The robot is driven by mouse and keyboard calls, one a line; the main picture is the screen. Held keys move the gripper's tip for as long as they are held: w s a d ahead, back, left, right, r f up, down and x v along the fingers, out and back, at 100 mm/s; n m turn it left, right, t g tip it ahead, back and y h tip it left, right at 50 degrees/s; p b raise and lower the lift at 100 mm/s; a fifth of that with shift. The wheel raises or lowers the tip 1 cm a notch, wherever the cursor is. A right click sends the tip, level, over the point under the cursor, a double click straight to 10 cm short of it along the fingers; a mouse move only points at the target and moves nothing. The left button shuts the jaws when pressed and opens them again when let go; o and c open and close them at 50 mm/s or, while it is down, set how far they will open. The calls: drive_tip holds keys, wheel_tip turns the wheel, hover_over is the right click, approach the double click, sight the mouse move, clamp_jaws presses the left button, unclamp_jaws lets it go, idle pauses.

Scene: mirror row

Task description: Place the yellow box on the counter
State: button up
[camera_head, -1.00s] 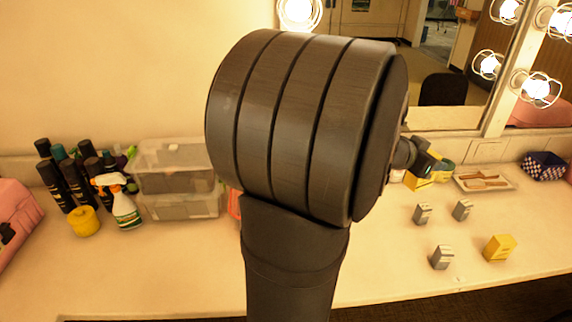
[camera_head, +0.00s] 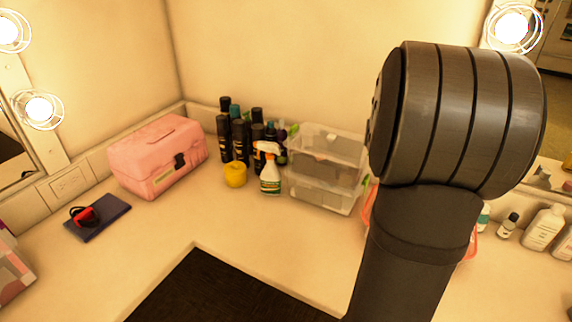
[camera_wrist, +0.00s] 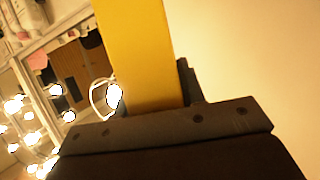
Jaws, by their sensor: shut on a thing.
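A yellow box (camera_wrist: 140,52) fills the upper middle of the wrist view. My gripper (camera_wrist: 153,92) is shut on it, with dark jaws at the box's lower end. The far end of the box runs out of the frame at the top. The cream counter (camera_head: 240,222) spreads across the head view. In the head view my own arm covers the right side, and neither the gripper nor the held box shows there.
White bottles (camera_head: 543,228) stand at right. Bare counter lies in front of them.

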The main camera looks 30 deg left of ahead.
drive_tip(key=s+a+n+y, duration=0.2)
drive_tip(key=s+a+y, duration=0.1)
drive_tip(key=a, duration=0.8)
drive_tip(key=s+a+n+y, duration=0.2)
drive_tip(key=a, duration=0.8)
drive_tip(key=s+a+n+y, duration=0.3)
drive_tip(key=a, duration=0.8)
drive_tip(key=s+a+n+g+y, duration=0.3)
drive_tip(key=s+a+n+y, duration=0.2)
drive_tip(key=s+a, duration=1.5)
wheel_tip(320, 180, down, 18)
drive_tip(key=w+a, duration=0.2)
drive_tip(key=shift+y, duration=0.3)
drive_tip(key=shift+s+a+f, duration=1.15)
drive_tip(key=shift+a+f, duration=0.4)
drive_tip(key=shift+f, duration=0.3)
drive_tip(key=shift+s+a+f, duration=1.2)
drive_tip(key=shift+a+f, duration=0.4)
drive_tip(key=shift+f, duration=0.3)
drive_tip(key=shift+s+a+f, duration=1.15)
drive_tip(key=shift+a+f, duration=0.4)
drive_tip(key=shift+f, duration=0.3)
drive_tip(key=shift+f, duration=0.15)
